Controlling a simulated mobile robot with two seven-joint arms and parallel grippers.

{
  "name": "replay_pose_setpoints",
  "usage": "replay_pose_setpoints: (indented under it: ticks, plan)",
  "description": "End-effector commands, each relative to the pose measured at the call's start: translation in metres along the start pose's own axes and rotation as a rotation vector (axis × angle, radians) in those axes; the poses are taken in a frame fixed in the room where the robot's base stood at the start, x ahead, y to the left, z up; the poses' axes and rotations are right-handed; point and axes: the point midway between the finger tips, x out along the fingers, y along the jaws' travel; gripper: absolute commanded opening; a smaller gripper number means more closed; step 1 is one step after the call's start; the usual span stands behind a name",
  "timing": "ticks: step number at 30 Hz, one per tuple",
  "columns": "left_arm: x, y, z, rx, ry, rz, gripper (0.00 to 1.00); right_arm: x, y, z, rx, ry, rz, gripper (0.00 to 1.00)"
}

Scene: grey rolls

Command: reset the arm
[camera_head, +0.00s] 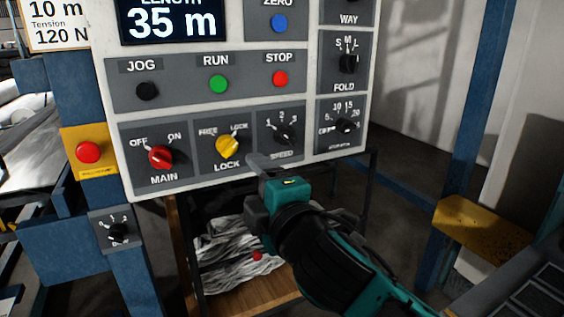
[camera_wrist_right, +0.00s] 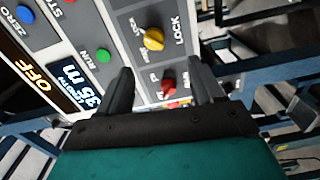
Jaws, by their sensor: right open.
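My right gripper (camera_head: 262,168) is in front of the lower edge of the control panel, just below and right of the yellow LOCK knob (camera_head: 227,146). In the right wrist view my right gripper (camera_wrist_right: 162,78) has its two dark fingers apart with nothing held. The red MAIN knob (camera_wrist_right: 168,87) appears between the fingers, beyond them, and the yellow LOCK knob (camera_wrist_right: 153,39) is above it. Neither knob looks gripped. My right arm reaches in from the lower right in the head view. My left gripper is not in view.
The panel carries a display (camera_head: 172,22) reading 35 m, a black JOG button (camera_head: 147,91), a green RUN button (camera_head: 218,84) and a red STOP button (camera_head: 280,79). A red button on a yellow box (camera_head: 88,152) is at left. Blue posts (camera_head: 478,100) stand at right.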

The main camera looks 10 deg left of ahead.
Motion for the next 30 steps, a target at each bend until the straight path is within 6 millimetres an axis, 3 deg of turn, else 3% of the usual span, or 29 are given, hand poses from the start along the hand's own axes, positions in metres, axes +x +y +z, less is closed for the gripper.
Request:
replay_pose_setpoints:
  ticks: [8,14,20,24,30]
  plan:
    - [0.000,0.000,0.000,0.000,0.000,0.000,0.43,-0.021,-0.095,0.052,0.492,-0.086,-0.106,0.67]
    - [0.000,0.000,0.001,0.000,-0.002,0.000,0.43,-0.062,-0.180,0.094,0.854,-0.219,-0.154,0.67]
    - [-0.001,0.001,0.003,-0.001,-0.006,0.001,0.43,-0.132,-0.270,0.129,1.165,-0.406,-0.172,0.67]
    - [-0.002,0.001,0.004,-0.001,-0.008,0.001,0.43,-0.195,-0.325,0.147,1.340,-0.553,-0.165,0.67]
    - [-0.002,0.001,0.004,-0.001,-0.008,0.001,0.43,-0.270,-0.371,0.159,1.482,-0.713,-0.141,0.67]
